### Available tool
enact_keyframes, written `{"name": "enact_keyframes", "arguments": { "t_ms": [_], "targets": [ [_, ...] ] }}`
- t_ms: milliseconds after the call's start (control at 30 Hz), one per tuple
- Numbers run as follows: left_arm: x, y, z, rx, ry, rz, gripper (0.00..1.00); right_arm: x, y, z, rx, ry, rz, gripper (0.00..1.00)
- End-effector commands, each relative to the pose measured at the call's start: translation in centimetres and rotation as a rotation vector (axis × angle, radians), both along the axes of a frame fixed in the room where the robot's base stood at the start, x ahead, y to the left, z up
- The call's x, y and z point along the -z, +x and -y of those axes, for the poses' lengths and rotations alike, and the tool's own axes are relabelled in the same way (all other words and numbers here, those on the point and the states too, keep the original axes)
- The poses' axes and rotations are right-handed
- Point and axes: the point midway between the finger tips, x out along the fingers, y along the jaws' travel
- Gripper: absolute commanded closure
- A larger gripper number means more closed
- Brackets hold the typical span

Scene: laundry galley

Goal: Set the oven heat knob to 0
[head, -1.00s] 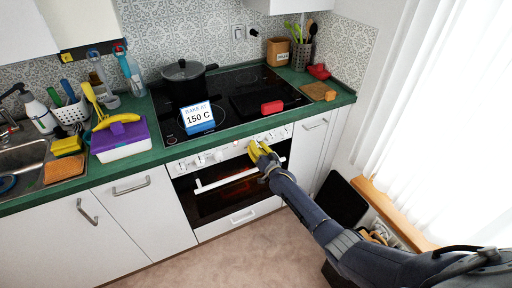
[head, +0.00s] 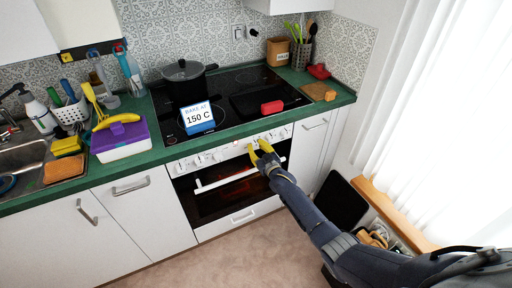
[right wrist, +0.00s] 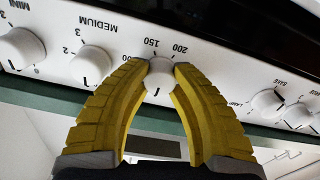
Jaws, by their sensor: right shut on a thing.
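The oven heat knob (right wrist: 160,74) is a white round knob on the oven's white front panel, with 150 and 200 printed beside it, upside down in the right wrist view. A short dark mark shows on its lower face; its exact setting is hard to read. My right gripper (right wrist: 161,72) has yellow fingers shut on this knob, one fingertip on each side. In the head view the right gripper (head: 259,147) is at the right part of the oven (head: 225,196) panel and partly hides the knob. My left gripper is out of view.
Neighbouring knobs sit close on the panel: one beside MEDIUM (right wrist: 90,65) and smaller ones (right wrist: 268,102). The oven door handle (head: 227,180) runs just below. A "BAKE AT 150 C" sign (head: 199,117) and a black pot (head: 188,82) stand on the hob.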

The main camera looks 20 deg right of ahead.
Motion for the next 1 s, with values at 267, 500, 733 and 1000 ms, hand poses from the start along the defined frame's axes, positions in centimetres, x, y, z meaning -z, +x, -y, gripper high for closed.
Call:
{"name": "enact_keyframes", "arguments": {
  "t_ms": [267, 500, 733, 1000],
  "targets": [
    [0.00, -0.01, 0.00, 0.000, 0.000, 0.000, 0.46, 0.06, -0.02, -0.03, 0.000, -0.033, 0.005, 1.00],
    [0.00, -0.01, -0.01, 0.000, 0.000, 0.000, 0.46, 0.05, -0.01, -0.02, 0.000, -0.034, 0.005, 1.00],
    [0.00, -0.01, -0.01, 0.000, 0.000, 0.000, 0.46, 0.05, -0.01, -0.02, 0.000, -0.033, 0.005, 0.60],
    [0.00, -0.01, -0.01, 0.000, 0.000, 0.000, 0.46, 0.02, -0.01, 0.01, 0.000, -0.032, 0.006, 0.44]
  ]
}}
